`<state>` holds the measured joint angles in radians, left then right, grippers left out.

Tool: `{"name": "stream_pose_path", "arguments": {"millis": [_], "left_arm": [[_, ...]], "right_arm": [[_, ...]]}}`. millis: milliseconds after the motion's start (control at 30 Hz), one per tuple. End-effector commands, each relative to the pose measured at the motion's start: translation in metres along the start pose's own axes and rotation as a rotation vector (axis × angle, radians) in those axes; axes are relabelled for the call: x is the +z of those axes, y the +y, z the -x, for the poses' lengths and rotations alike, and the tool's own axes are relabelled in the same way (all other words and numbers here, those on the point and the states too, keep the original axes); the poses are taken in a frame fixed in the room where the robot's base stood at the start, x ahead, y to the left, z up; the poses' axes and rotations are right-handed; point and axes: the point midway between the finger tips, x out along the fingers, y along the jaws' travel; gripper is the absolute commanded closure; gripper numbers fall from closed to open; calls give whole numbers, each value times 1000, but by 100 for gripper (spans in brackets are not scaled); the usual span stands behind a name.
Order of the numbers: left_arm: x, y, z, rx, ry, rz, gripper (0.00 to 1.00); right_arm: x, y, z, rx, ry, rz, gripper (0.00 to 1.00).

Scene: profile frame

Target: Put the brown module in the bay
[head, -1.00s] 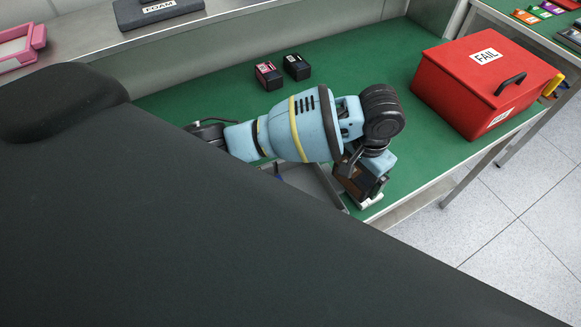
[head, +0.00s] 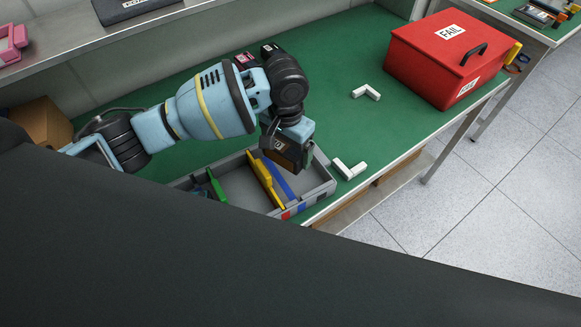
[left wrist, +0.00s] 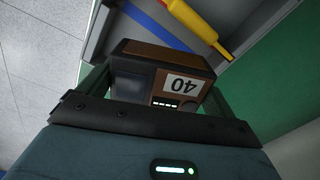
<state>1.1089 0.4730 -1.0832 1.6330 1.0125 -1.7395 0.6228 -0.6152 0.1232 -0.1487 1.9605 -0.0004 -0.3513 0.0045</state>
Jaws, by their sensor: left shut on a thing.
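My left gripper (head: 290,143) is shut on the brown module (head: 280,157) and holds it over or beside the right end of a grey tray (head: 325,187). In the left wrist view the module (left wrist: 140,88) is brown and black with a white "40" label, which reads upside down. It sits between the fingers of my left gripper (left wrist: 155,100). Two white corner pieces, one farther (head: 366,92) and one nearer (head: 349,168), lie on the green mat right of the tray. I cannot tell which spot is the bay. My right gripper is not in view.
The tray holds a yellow tool (head: 264,183), a blue strip (head: 283,182) and green items (head: 215,186). A red FAIL box (head: 440,62) stands at the right. Dark modules (head: 245,60) are partly hidden behind my arm.

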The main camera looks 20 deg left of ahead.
Motion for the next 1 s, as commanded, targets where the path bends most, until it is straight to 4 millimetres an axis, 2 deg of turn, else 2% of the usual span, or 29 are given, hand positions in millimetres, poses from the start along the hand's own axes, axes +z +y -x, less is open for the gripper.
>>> {"name": "stream_pose_path", "arguments": {"millis": [33,133,400,700,1000], "left_arm": [[1,0,-11,0,-6,0,37],[1,0,-23,1,-5,1,37],[0,0,-30,0,-2,0,37],[1,0,-73,1,-4,0,37],[0,0,-76,0,0,0,37]], "right_arm": [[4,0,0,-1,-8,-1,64],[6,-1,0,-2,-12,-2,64],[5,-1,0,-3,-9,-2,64],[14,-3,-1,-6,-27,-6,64],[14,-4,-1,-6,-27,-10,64]]}}
